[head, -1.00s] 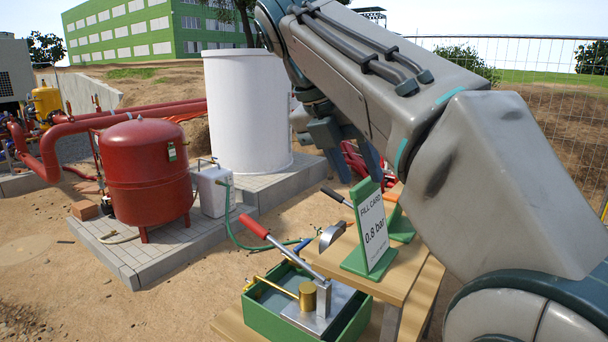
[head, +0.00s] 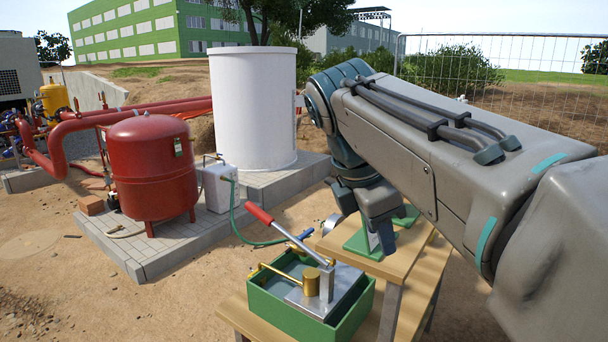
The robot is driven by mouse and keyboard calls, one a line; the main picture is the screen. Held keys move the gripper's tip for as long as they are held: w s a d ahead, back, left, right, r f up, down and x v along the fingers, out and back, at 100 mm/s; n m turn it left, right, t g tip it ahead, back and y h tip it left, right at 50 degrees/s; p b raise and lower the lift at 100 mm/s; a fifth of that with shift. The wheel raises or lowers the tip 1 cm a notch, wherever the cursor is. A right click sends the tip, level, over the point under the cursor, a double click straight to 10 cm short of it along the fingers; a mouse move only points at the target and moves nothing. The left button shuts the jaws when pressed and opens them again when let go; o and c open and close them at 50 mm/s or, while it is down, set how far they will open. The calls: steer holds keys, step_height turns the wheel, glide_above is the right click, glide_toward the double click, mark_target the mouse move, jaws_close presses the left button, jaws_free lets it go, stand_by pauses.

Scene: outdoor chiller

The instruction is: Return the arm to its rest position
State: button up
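My arm crosses the right side of the head view, bent, with its forearm running down to the left. My gripper (head: 374,218) hangs at its end, pointing down, in front of the fill card's green stand (head: 361,243) on the wooden table (head: 398,265). The gripper hides most of the card and its writing. Its fingers are seen at a slant and partly overlap the wrist, so their opening is unclear. I see no object held in it.
A green tray (head: 345,331) holds a pump with a red-handled lever (head: 273,223) and brass parts. A red tank (head: 150,170), a white box (head: 217,188) with a green hose, and a white cylinder (head: 253,110) stand on paving at the left. Sandy ground is open at front left.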

steer(key=s+d+f+m+y+b, duration=0.1)
steer(key=s+f+m, duration=0.2)
steer(key=f+m, duration=0.3)
steer(key=s+d+f+m+t+y+b, duration=0.1)
steer(key=s+d+f+m, duration=0.1)
steer(key=s+f+m, duration=0.2)
steer(key=s+d+f+m+y+b, duration=0.1)
steer(key=s+f+m, duration=0.2)
steer(key=f+m, duration=0.6)
step_height(320, 180, down, 6)
steer(key=shift+s+d+m+b, duration=0.15)
steer(key=shift+s+m+b, duration=0.05)
steer(key=shift+m+b, duration=0.15)
